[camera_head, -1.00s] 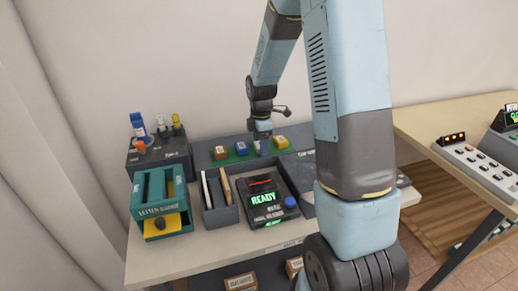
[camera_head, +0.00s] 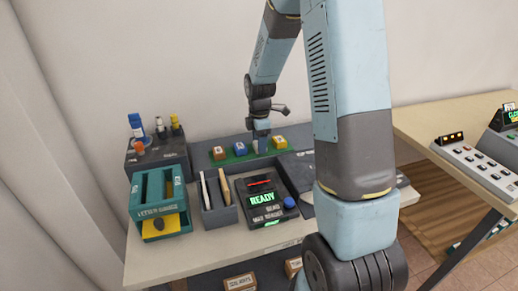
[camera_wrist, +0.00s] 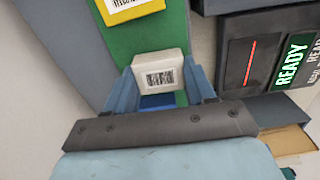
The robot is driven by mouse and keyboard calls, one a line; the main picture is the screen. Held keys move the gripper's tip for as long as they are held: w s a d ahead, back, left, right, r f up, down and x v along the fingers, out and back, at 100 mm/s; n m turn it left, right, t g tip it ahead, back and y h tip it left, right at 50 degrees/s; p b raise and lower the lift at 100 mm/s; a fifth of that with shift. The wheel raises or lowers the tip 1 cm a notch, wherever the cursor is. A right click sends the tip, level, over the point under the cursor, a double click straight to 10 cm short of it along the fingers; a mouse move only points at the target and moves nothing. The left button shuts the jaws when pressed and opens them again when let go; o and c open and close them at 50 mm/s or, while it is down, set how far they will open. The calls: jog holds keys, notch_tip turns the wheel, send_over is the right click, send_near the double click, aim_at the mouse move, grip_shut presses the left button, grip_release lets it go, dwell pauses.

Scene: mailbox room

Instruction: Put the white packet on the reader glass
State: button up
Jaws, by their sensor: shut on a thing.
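The white packet (camera_wrist: 159,72) carries a barcode and sits between the fingers of my gripper (camera_wrist: 160,90) in the wrist view. My gripper is shut on it, over the green strip (camera_wrist: 169,35). In the head view my gripper (camera_head: 262,140) is at the back of the table, and the packet is mostly hidden by the fingers. The reader (camera_head: 262,196) is a dark box with a lit "READY" sign, a red line on its glass (camera_head: 260,183) and a blue knob. In the wrist view the reader glass (camera_wrist: 249,62) lies to the right of the packet.
Brown (camera_head: 219,153), blue (camera_head: 240,148) and yellow (camera_head: 280,142) packets stand on the green strip. A grey bin (camera_head: 219,211) with upright envelopes stands left of the reader. A teal letter gauge (camera_head: 158,204) and stamp rack (camera_head: 155,152) are further left.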

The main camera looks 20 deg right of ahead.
jog(key=shift+r, duration=2.05)
jog(key=shift+d, duration=0.1)
